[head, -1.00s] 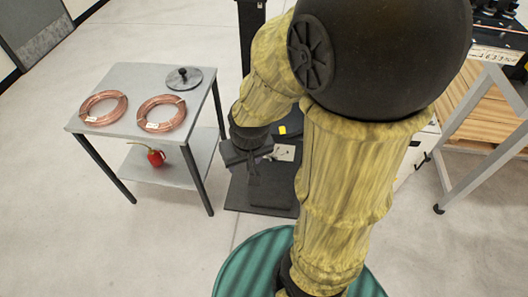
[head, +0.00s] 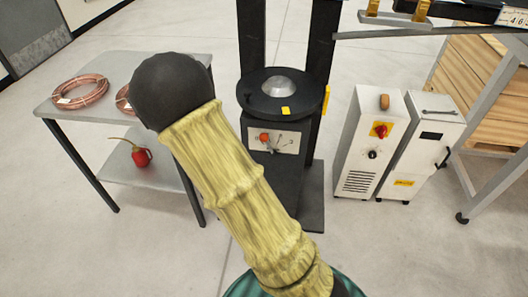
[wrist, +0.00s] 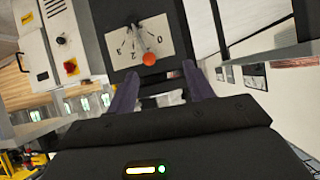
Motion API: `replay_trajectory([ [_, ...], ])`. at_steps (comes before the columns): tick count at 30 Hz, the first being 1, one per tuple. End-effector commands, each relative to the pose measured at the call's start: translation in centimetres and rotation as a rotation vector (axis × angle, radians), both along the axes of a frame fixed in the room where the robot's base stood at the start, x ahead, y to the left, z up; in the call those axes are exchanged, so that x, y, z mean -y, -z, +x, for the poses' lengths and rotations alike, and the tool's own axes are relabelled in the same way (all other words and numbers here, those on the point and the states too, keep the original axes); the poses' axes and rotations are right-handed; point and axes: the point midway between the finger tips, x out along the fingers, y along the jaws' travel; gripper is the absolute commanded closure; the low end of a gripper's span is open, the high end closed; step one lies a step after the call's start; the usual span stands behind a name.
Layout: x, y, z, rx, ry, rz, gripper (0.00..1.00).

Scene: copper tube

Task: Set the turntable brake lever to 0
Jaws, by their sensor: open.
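The turntable (head: 257,98) stands in the middle of the head view, a black disc with a silver dome on a dark pedestal. A pale scale plate (head: 289,143) on its front carries the brake lever with an orange-red knob (head: 264,138). In the wrist view the plate (wrist: 170,47) appears upside down, and the lever's knob (wrist: 149,58) is near its lower edge. The 0 mark is just right of the knob; which mark the lever points to is unclear. My gripper (wrist: 160,82) is open in front of the plate, its fingers apart and short of the knob. The head view does not show it.
White cabinets (head: 366,140) stand right of the turntable, with a wooden crate (head: 480,75) beyond. Dark posts rise behind the turntable.

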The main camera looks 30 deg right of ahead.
Motion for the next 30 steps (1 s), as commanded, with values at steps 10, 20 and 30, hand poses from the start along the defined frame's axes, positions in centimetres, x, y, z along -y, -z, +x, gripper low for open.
replay_trajectory([
  [10,1.8,6.4,-0.1,0.279,0.1,-0.349,0.48],
  [20,1.7,5.7,-0.4,0.35,0.109,-0.432,0.48],
  [30,2.4,5.8,0.3,0.348,0.111,-0.431,0.48],
])
